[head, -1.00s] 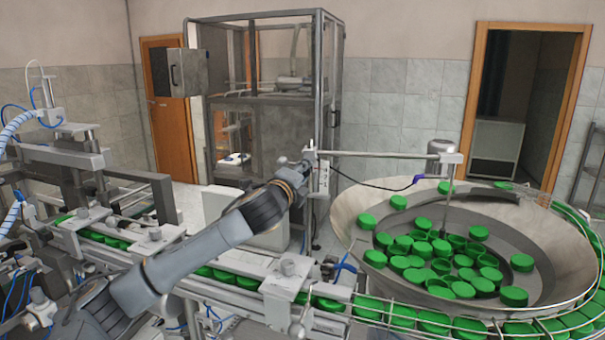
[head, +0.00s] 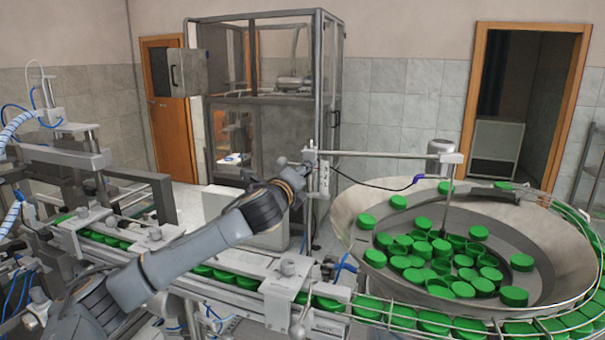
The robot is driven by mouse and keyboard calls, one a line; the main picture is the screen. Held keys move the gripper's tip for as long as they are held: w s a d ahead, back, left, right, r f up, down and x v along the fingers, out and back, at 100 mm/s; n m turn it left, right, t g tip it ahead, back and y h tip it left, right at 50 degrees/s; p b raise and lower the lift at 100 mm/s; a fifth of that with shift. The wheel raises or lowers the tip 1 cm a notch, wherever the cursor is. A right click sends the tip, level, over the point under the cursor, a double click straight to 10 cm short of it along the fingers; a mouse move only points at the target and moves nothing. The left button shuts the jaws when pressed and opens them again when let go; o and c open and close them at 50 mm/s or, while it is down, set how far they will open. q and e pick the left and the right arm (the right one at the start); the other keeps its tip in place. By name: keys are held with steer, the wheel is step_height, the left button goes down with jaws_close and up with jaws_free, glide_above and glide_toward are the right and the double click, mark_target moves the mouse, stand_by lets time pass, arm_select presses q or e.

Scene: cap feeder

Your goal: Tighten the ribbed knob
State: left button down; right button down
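My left arm comes in from the lower left and reaches up across the conveyor. Its gripper (head: 300,169) is at the upright post (head: 323,178) with the clamp, near the left end of the horizontal bar (head: 385,155). The fingers are small, dark and partly hidden by the wrist, so I cannot tell whether they are open or shut, or touching anything. I cannot make out the ribbed knob clearly; the area by the clamp is partly covered by my gripper. My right gripper is not in view.
The conveyor (head: 225,262) with green caps runs below my arm. A large round feeder bowl (head: 350,212) with many green caps stands at the right. A framed glass cabinet (head: 265,130) stands behind. Wire guide rails and a black cable lie near the post.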

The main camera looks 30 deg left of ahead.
arm_select(q)
steer(key=c, duration=1)
jaws_free()
steer(key=shift+s, duration=0.1)
steer(key=v, duration=1.2)
steer(key=shift+f, duration=0.1)
